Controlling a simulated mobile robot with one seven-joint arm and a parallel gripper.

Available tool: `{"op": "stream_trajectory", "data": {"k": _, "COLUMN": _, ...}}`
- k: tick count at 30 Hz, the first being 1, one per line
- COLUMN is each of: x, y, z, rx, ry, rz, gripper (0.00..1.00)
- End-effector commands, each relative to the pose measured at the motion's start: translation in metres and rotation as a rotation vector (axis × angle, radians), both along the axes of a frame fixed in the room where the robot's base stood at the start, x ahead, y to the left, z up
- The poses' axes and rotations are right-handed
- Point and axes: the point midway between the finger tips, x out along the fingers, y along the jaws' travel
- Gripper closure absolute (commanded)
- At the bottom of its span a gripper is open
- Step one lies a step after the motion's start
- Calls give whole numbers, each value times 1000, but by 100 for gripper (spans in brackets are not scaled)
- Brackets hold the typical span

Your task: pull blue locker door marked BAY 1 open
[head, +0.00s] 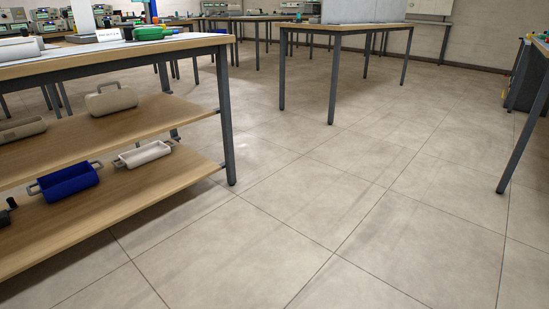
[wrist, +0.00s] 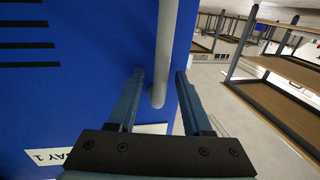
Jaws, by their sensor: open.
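The blue locker door (wrist: 85,95) fills the left of the wrist view. My gripper (wrist: 159,72) is open, with one finger on each side of the handle. I see a gap on both sides and cannot tell whether a finger touches it. The locker and my gripper are not in the head view.
Dark slots (wrist: 28,45) mark the door's upper left. Beyond its right edge are shelved benches (wrist: 285,70). In the head view, a shelved workbench (head: 165,115) with bins stands left, a table (head: 345,27) stands at the back, and the tiled floor (head: 330,200) between is clear.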

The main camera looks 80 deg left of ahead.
Motion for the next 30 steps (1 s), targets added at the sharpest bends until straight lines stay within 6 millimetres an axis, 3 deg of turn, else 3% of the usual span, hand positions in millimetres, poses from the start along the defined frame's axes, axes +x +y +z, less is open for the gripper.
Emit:
{"op": "stream_trajectory", "data": {"k": 11, "x": -5, "y": -6, "z": 0, "rx": -2, "ry": 2, "rz": 0, "gripper": 50}}
{"op": "stream_trajectory", "data": {"k": 24, "x": -65, "y": -72, "z": -1, "rx": -3, "ry": 4, "rz": 0, "gripper": 50}}
{"op": "stream_trajectory", "data": {"k": 30, "x": -83, "y": -91, "z": -1, "rx": -1, "ry": 1, "rz": 0, "gripper": 50}}
